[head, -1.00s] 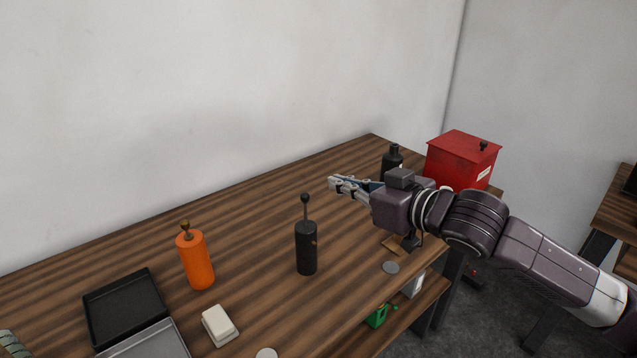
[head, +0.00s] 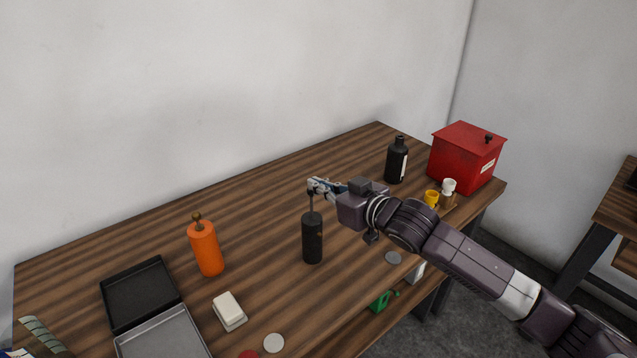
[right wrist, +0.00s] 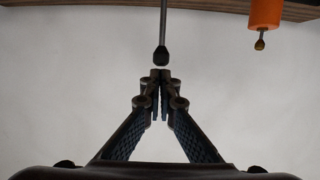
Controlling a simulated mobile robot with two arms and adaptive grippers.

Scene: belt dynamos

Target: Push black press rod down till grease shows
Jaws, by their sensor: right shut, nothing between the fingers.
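The black press (head: 312,240) is an upright black cylinder on the wooden table. Its thin grey rod (head: 312,203) stands up out of the top. My right gripper (head: 314,184) is shut and empty, with its fingertips at the top of the rod, where they hide the knob in the head view. In the right wrist view, which looks upside down, the rod's black knob (right wrist: 161,55) shows just beyond the closed fingertips (right wrist: 160,74). I cannot tell whether they touch. No grease is visible. My left gripper is out of view.
An orange cylinder (head: 206,250) with a brown knob stands left of the press. A white block (head: 229,311), a black tray (head: 108,300) and a grey tray (head: 128,347) lie at the front left. A black bottle (head: 396,163) and red box (head: 460,160) stand at the back right.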

